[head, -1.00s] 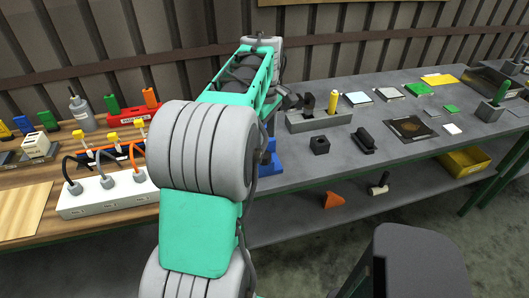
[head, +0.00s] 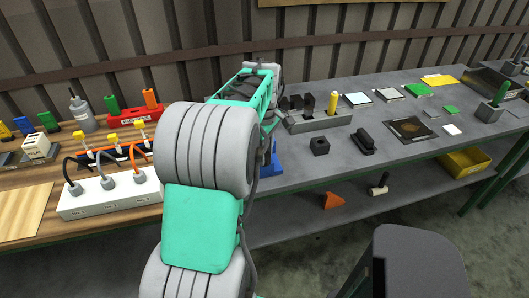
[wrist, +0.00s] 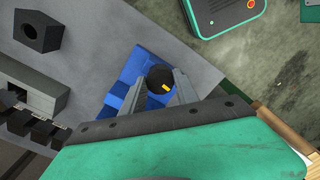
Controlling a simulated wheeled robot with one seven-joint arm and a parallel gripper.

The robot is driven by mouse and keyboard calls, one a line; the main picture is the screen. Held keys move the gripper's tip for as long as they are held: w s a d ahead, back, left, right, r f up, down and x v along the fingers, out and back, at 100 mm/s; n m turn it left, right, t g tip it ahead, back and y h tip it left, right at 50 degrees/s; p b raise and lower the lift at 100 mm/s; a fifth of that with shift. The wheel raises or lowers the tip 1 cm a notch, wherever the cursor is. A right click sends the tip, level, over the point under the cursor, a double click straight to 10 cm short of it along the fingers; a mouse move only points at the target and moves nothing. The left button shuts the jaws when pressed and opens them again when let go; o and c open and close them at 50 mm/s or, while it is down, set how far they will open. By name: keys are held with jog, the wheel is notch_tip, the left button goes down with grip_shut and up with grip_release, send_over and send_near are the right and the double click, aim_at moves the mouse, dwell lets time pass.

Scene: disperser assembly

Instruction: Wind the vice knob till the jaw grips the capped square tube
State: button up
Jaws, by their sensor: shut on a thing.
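The blue vice (wrist: 122,72) is at the upper middle of the wrist view. In the head view a part of the blue vice (head: 273,163) shows beside my arm, which hides the rest. The vice knob (wrist: 158,73) is round and black with a yellow mark, and lies over the vice in the wrist view. My gripper (wrist: 161,78) has its two grey fingers on either side of the knob, shut on it. My arm hides the gripper in the head view. I cannot make out the capped square tube or the jaw's contact with it.
A black block with a hole (head: 319,146) and a long grey holder (head: 322,121) with a yellow-topped piece stand right of the vice. A black part (head: 363,141) lies further right. A white power strip (head: 108,195) with plugs is at left. Bare grey bench lies in front of the block.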

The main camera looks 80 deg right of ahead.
grip_shut()
jog(key=shift+m, duration=0.6)
jog(key=o, duration=0.7)
grip_release()
notch_tip(320, 180, up, 8)
jog(key=shift+a+f, duration=0.1)
